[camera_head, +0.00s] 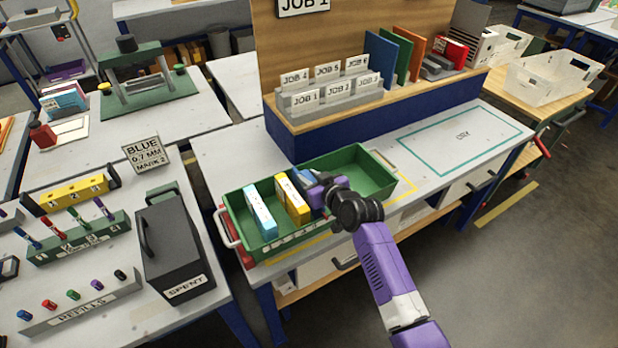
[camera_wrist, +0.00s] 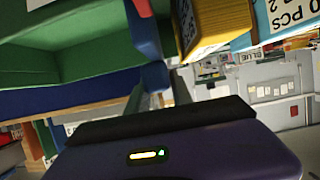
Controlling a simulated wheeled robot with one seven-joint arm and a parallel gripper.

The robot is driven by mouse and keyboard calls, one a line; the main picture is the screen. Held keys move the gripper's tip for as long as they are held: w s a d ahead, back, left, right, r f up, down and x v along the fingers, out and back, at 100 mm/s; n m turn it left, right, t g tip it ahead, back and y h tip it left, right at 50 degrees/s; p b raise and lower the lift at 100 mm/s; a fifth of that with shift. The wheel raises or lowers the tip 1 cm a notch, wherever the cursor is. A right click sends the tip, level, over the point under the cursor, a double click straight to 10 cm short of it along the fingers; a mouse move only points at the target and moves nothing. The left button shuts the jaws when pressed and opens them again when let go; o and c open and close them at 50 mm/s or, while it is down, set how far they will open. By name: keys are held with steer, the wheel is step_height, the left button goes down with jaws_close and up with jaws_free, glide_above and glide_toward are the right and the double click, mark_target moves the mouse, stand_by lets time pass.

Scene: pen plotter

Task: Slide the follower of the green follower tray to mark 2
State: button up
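The green follower tray (camera_head: 368,168) lies on the white bench top, with numbered marks along its front wall. A light-blue and white box (camera_head: 260,211) and a yellow and white box (camera_head: 292,201) stand in its left part. A blue follower piece (camera_head: 309,178) shows just right of the yellow box; its blue and red parts appear in the wrist view (camera_wrist: 153,75). My gripper (camera_head: 325,188) reaches into the tray at the follower. In the wrist view its fingers lie on either side of the follower's blue end; whether they press on it is unclear. My arm hides part of the front marks.
The tray's right part is empty. A rack of job cards (camera_head: 325,92) and coloured folders (camera_head: 384,60) stand on the raised shelf behind. A black SPENT box (camera_head: 175,252) is on the left bench.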

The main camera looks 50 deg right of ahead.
jaws_close()
stand_by(1.0)
